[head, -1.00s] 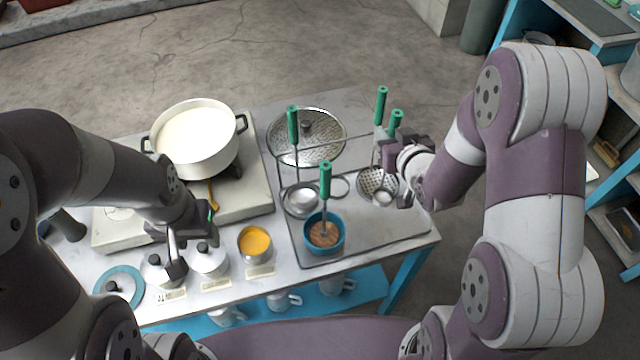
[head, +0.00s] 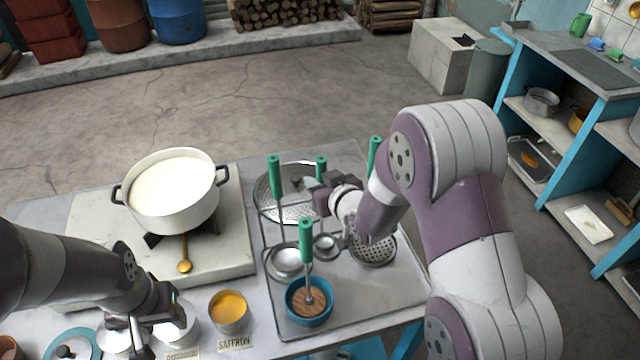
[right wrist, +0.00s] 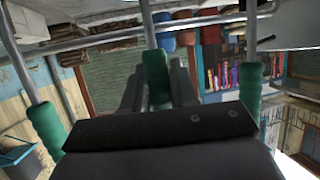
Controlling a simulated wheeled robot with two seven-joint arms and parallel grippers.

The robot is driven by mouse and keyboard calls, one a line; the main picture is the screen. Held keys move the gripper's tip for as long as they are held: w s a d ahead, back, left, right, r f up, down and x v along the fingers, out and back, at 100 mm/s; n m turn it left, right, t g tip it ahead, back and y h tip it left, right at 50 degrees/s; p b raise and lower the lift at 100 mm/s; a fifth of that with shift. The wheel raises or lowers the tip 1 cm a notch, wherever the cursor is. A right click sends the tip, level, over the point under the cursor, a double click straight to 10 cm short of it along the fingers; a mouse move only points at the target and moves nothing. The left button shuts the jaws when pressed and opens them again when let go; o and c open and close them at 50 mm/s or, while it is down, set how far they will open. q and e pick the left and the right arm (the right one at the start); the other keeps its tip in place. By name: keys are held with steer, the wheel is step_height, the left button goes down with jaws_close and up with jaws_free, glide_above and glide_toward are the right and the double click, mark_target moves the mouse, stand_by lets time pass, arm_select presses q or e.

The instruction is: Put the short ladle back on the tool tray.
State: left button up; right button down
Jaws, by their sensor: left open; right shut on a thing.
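The short ladle has a green handle (head: 321,165) and a small round bowl (head: 325,242). My right gripper (head: 314,190) is shut on its handle, which shows between the fingers in the right wrist view (right wrist: 156,75). The ladle is upright over the tool tray (head: 400,288), between a larger ladle (head: 286,262) and a perforated skimmer (head: 373,252). I cannot tell whether it touches the wire rack (head: 262,225). My left gripper (head: 160,318) is open at the lower left, close to the lidded pots; its fingertips are partly unclear.
A blue bowl (head: 296,313) with a green-handled tool in it stands at the tray's front. A pot of milk (head: 172,185) stands on the stove at left. A saffron pot (head: 229,312) is left of the bowl. The tray's right front is bare.

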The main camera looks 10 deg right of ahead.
steer(key=shift+w+f, duration=0.1)
steer(key=shift+f, duration=0.2)
steer(key=shift+f+b, duration=0.2)
steer(key=shift+b, duration=0.1)
steer(key=c, duration=0.9)
jaws_free()
